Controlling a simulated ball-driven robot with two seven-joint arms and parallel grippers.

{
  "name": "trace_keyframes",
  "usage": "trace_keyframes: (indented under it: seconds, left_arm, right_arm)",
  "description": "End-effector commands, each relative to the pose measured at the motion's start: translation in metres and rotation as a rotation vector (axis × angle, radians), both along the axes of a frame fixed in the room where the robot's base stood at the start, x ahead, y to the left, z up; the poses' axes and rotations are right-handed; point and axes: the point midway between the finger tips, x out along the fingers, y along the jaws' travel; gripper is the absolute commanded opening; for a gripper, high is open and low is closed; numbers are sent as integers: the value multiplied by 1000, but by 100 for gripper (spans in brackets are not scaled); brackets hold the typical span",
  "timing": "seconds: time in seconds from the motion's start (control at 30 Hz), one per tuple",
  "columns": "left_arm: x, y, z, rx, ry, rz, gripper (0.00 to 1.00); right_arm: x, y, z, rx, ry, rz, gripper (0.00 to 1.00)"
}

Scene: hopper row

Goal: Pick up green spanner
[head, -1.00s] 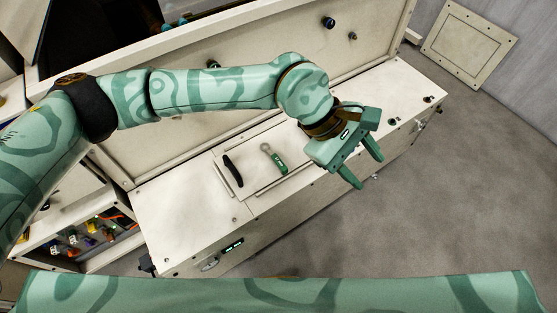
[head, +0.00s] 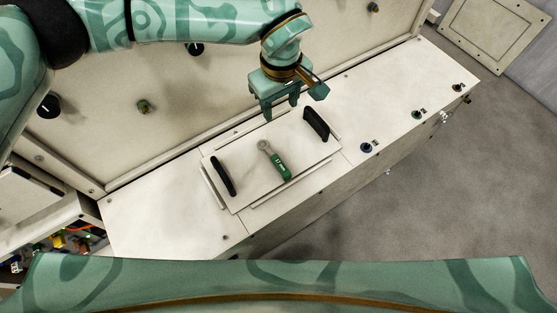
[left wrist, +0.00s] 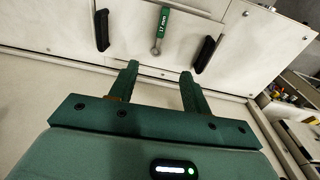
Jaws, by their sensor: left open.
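The green spanner (head: 276,162) lies on a pale lid panel on top of the long cabinet, between two black handles. Its green handle is marked 17 mm and its grey ring end points toward the back. In the left wrist view the spanner (left wrist: 162,30) shows ahead of the fingertips, ring end nearer, roughly in line with the gap. My left gripper (head: 282,113) is open and empty, above the cabinet's back edge, behind the spanner and apart from it. It also shows in the left wrist view (left wrist: 160,75). My right gripper is not in view.
The lid (head: 240,195) carries a left black handle (head: 223,176) and a right black handle (head: 316,124). An upright panel with knobs stands behind. Several small knobs sit at the cabinet top's right. Shelves with coloured items (head: 60,243) are at lower left. Grey floor is clear at right.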

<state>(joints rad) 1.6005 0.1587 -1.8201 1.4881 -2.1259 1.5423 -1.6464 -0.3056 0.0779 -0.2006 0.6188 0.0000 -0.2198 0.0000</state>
Motion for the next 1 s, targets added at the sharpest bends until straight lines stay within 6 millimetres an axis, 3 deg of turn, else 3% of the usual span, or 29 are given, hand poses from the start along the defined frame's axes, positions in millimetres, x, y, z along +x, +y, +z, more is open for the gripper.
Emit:
trace_keyframes:
  seconds: [0.03, 0.3, 0.57, 0.8, 1.0]
  left_arm:
    - [1, 0, -30, 0, 16, 0, 48]
    - [3, 0, -114, -1, 66, 0, 48]
    - [3, 0, -149, -1, 80, 0, 48]
    - [3, 0, -208, -2, 80, 1, 48]
    - [4, 0, -235, -1, 77, 1, 48]
  right_arm:
    - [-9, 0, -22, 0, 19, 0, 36]
    - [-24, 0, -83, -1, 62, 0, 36]
    - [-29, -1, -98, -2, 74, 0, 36]
    - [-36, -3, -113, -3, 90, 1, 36]
    - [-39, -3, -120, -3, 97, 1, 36]
